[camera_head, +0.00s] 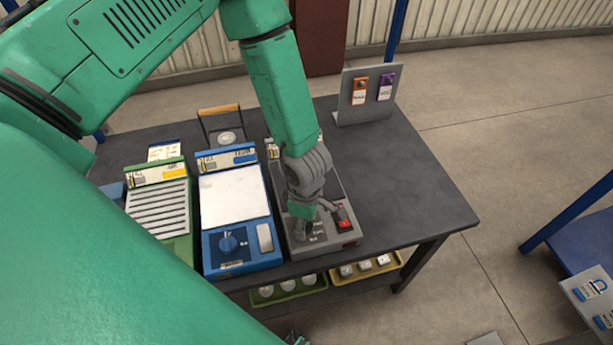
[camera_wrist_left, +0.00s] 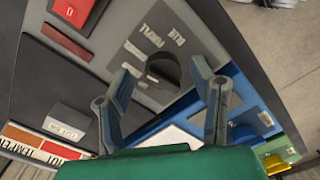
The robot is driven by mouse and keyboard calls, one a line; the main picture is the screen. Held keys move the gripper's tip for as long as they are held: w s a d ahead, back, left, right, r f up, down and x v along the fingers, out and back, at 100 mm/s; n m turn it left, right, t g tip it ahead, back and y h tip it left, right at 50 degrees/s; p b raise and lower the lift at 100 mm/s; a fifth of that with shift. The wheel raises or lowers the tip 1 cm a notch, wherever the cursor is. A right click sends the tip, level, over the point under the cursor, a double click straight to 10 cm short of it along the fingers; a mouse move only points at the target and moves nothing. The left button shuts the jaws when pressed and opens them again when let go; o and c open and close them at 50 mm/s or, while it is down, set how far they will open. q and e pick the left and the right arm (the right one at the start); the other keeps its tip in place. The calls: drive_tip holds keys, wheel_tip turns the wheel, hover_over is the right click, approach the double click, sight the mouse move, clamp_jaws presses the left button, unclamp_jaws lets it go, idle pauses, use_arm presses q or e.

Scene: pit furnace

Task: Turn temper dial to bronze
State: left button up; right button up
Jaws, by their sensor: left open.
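The grey unit (camera_head: 337,238) stands on the dark table, with a red switch (camera_head: 342,222) at its front right. In the left wrist view the grey unit has a dark round dial (camera_wrist_left: 163,69) with small white labels beside it, too blurred to read surely. A strip reading "TEMPER" (camera_wrist_left: 22,137) shows at the lower left there. My left gripper (camera_head: 306,226) points down over the front of the grey unit and hides the dial in the head view. In the left wrist view its open fingers (camera_wrist_left: 161,76) lie on either side of the dial; contact cannot be told.
A blue unit (camera_head: 209,247) with its own knob (camera_head: 228,243) stands close to the left, then a green unit (camera_head: 180,243). A grey stand (camera_head: 347,100) with orange and purple tags is at the back. The table's right side (camera_head: 410,190) is clear. Trays sit below.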

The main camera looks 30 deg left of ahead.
use_arm(q)
wheel_tip(320, 180, up, 11)
drive_tip(key=shift+r, duration=0.2)
use_arm(e)
drive_tip(key=shift+w, duration=0.15)
idle(0.5)
